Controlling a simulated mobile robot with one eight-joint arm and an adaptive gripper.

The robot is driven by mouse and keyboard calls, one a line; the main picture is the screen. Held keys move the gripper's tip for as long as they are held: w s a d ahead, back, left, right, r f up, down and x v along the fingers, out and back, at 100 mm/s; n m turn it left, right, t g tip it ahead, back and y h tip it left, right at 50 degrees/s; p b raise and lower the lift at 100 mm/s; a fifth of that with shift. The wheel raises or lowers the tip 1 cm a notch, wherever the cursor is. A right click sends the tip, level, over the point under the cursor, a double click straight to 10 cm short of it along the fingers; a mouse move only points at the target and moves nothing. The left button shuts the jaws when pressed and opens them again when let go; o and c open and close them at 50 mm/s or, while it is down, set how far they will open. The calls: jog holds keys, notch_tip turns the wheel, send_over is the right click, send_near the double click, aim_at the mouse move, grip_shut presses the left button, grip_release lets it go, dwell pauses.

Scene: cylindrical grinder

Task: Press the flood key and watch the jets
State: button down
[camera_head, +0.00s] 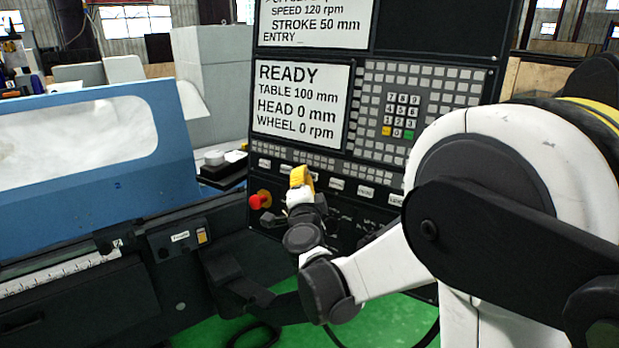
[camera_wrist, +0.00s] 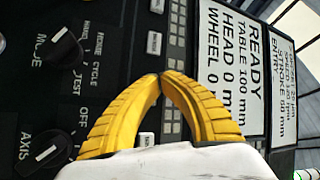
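A row of small white labelled keys (camera_head: 337,184) runs across the control panel below the lower screen. The flood key is likely among them, but I cannot read the labels. In the wrist view, white keys (camera_wrist: 154,43) show above the fingertips, and another white key (camera_wrist: 146,139) shows between the fingers. My gripper (camera_head: 300,170) is in front of this row and hides part of it. In the wrist view its yellow fingers (camera_wrist: 160,76) meet at the tips, empty, over the panel. I cannot tell whether they touch it. No jets are visible.
The lower screen (camera_head: 302,103) reads READY, wheel 0 rpm. A red emergency button (camera_head: 260,200) is just left of my gripper. Black rotary knobs (camera_wrist: 62,48) stick out at left in the wrist view. The blue guard (camera_head: 80,180) stands at left.

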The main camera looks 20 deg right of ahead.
jog(key=shift+s+a+r, duration=0.15)
jog(key=shift+s+a, duration=0.4)
jog(key=shift+a, duration=0.05)
jog(key=shift+a, duration=0.1)
jog(key=shift+s+a+r+p, duration=0.15)
jog(key=shift+s+a+r, duration=0.1)
jog(key=shift+s+a, duration=0.6)
jog(key=shift+s+a+r+p, duration=0.2)
jog(key=shift+s+a, duration=0.5)
jog(key=shift+a, duration=0.25)
jog(key=s+a+n+g+y+b, duration=0.25)
jog(key=s+a+n+y, duration=0.55)
jog(key=n, duration=0.4)
jog(key=s+d+f+n+g+h+b, duration=0.1)
jog(key=s+d+f+g, duration=0.3)
jog(key=s+f, duration=0.5)
jog(key=s+d+f+n+g+h+b, duration=0.1)
jog(key=s+d+f+n+g, duration=0.3)
jog(key=s+f, duration=0.5)
jog(key=s+d+g+b, duration=0.1)
jog(key=s+d, duration=0.1)
jog(key=s, duration=0.1)
jog(key=shift+s+h, duration=0.15)
jog(key=shift+h, duration=0.25)
